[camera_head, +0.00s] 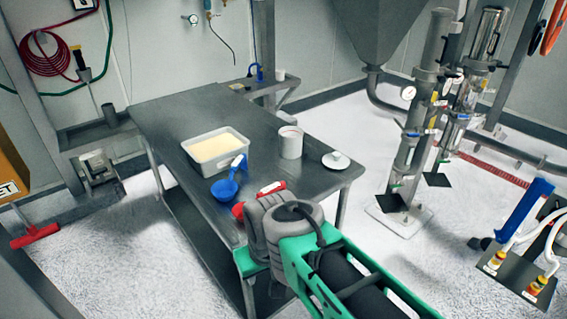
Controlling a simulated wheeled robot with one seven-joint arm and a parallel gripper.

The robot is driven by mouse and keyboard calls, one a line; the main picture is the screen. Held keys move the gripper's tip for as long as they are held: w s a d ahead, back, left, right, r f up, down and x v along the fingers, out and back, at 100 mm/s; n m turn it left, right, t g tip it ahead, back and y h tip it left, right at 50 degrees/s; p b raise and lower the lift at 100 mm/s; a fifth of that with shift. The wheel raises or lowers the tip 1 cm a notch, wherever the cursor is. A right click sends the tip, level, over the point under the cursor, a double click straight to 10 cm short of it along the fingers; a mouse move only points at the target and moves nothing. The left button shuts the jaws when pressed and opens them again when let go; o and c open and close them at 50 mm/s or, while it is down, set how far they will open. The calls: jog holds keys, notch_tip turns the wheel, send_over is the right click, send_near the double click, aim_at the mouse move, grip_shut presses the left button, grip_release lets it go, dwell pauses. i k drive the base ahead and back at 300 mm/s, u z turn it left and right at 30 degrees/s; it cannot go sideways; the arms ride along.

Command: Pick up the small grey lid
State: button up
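The small lid (336,160) is a pale round disc with a small knob on top. It lies flat near the right end of the steel table (165,112), just right of a white-grey cylindrical pot (290,143). My green and grey arm reaches in from the lower right over the table's front edge, left of and nearer than the lid. Nothing touches the lid.
A tray of pale powder (216,150) and a blue scoop (226,187) are left of the pot. The table around the lid is clear. Steel pipework (418,130) stands to the right.

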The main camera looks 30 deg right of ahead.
aim_at(335, 161)
jog(key=u, duration=2.85)
jog(key=k, duration=1.4)
jog(key=z, duration=1.5)
jog(key=i, duration=1)
jog(key=z, duration=0.05)
